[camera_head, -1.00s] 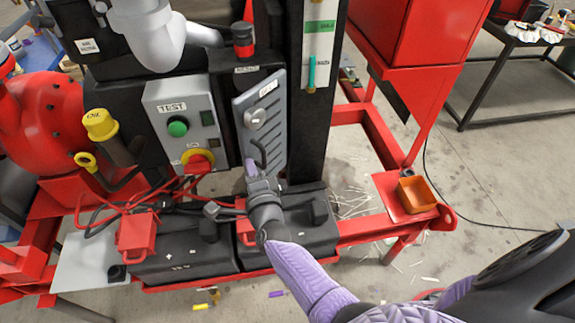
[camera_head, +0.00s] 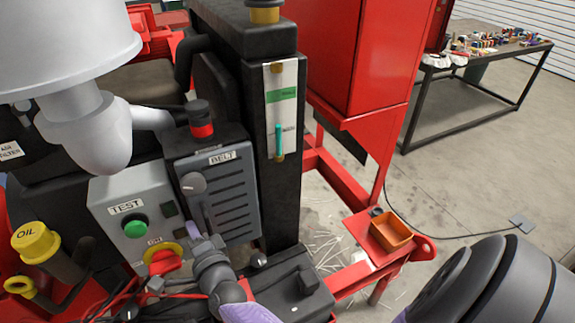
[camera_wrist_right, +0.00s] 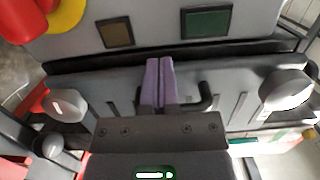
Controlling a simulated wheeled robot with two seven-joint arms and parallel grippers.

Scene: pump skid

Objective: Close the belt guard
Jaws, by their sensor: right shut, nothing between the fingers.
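The belt guard is a grey slotted panel (camera_head: 232,200) on the dark housing under the BELT label, right of the TEST box. It looks lined up with the housing; I cannot tell whether it is fully seated. A grey round knob (camera_head: 193,184) is at its upper left. My right gripper (camera_head: 192,230) is shut and empty, its purple fingertips at the guard's lower left edge. In the right wrist view the fingers (camera_wrist_right: 158,84) are together beside the guard's black handle (camera_wrist_right: 204,98); contact is unclear. My left gripper is not in view.
The TEST box (camera_head: 112,205) with a green button and a red knob (camera_head: 163,262) is close left of the gripper. An orange tray (camera_head: 390,232) sits on the red frame at right. A red cabinet (camera_head: 345,50) stands behind. Open floor lies further right.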

